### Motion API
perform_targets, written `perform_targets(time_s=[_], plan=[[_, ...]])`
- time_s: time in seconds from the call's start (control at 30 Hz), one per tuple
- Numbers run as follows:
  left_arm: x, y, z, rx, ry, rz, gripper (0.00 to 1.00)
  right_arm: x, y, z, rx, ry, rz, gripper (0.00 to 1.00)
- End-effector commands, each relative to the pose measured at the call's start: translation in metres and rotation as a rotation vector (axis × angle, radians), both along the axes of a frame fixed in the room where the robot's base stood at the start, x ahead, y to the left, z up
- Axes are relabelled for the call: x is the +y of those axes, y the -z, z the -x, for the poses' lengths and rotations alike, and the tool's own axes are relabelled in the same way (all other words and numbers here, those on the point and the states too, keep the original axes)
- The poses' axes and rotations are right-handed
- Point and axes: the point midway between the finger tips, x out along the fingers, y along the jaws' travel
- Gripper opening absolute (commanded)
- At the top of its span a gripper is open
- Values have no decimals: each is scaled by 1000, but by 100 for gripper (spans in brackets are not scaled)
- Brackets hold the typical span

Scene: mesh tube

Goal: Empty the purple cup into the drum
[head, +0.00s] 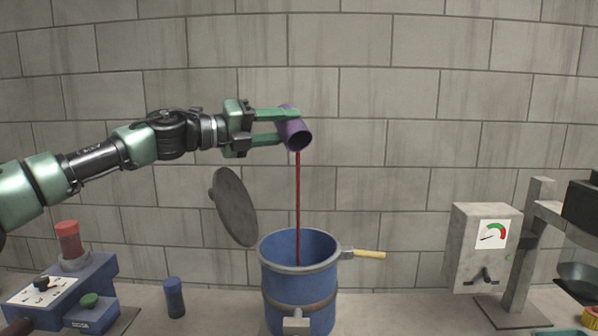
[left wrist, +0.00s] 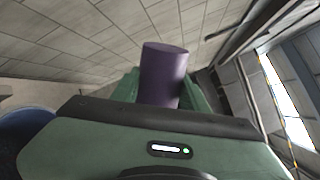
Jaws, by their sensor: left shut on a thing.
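The purple cup (head: 294,130) is held in my left gripper (head: 278,127), high above the drum. It is tilted with its mouth facing down and toward the viewer. A thin dark red stream (head: 298,200) runs from its mouth down into the blue drum (head: 300,284). The drum stands open on the bench with its round grey lid (head: 233,207) swung up at the left. In the left wrist view the purple cup (left wrist: 163,75) sits between the green fingers. The drum's inside bottom is hidden. My right gripper is not in view.
A blue device with a red-topped cylinder (head: 70,247) and a small dark blue cylinder (head: 174,297) stand left of the drum. A yellow handle (head: 369,254) sticks out at the drum's right. A grey gauge box (head: 483,248) stands farther right. The air around the cup is clear.

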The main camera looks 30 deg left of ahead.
Motion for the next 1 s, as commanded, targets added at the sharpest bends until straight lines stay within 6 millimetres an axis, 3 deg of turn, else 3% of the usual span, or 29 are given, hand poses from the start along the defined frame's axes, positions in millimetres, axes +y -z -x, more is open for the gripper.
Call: perform_targets(time_s=[0.33,0.43,0.5,0.67,0.9,1.0], plan=[[-2,-2,1,-28,0,-52,3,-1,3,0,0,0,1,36],[10,-2,-5,93,-3,163,3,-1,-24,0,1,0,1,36],[13,5,-7,149,-1,269,3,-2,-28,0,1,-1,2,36],[14,8,-7,159,0,290,3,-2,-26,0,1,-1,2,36],[19,-6,-10,226,0,414,3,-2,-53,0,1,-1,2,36],[23,3,-13,309,-1,561,3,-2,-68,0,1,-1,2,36]])
